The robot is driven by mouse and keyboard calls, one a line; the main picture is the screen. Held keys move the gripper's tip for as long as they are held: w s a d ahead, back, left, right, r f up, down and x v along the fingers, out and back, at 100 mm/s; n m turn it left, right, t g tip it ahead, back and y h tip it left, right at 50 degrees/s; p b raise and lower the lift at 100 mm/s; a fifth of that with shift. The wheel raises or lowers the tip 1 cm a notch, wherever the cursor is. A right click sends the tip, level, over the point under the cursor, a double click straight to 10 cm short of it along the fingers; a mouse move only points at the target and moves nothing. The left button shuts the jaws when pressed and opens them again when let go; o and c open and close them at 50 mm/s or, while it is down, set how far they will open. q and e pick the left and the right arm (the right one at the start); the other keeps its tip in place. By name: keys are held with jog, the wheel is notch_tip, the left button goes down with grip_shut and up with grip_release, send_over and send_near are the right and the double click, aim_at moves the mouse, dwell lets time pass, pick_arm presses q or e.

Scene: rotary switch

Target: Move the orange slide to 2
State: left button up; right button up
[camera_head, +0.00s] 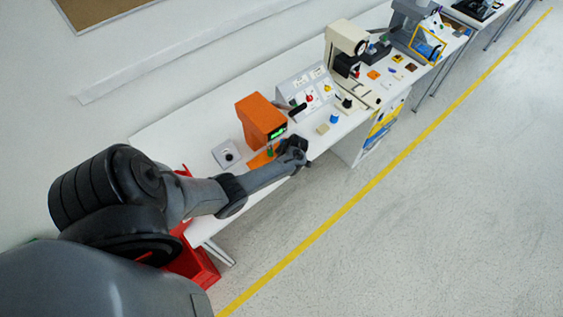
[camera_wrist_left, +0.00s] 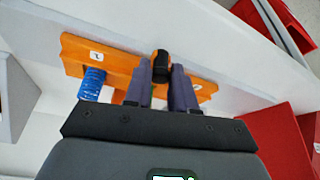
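The orange slide (camera_wrist_left: 120,58) is a flat orange bar in the left wrist view. It has a white label (camera_wrist_left: 96,56) near its left end, and another small label shows at its right end. A black knob with an orange top (camera_wrist_left: 162,66) stands at its middle. My left gripper (camera_wrist_left: 162,76) has its two fingers on either side of this knob, with the knob filling the narrow gap. In the head view, an orange plate (camera_head: 260,159) lies on the table beside my left gripper (camera_head: 297,150), which hides part of that area. My right gripper is not in view.
A blue ribbed cylinder (camera_wrist_left: 92,84) stands by the bar's left end. An orange box with a green display (camera_head: 262,120) and a white sloped panel (camera_head: 305,88) stand close by. Red bins (camera_head: 195,262) sit at the near table end. Open floor lies right.

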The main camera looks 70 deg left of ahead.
pick_arm(q)
jog(key=o, duration=0.4)
jog(key=shift+c, duration=0.2)
jog(key=p+v, duration=0.3)
jog(key=v, duration=0.7)
jog(key=shift+r, duration=0.4)
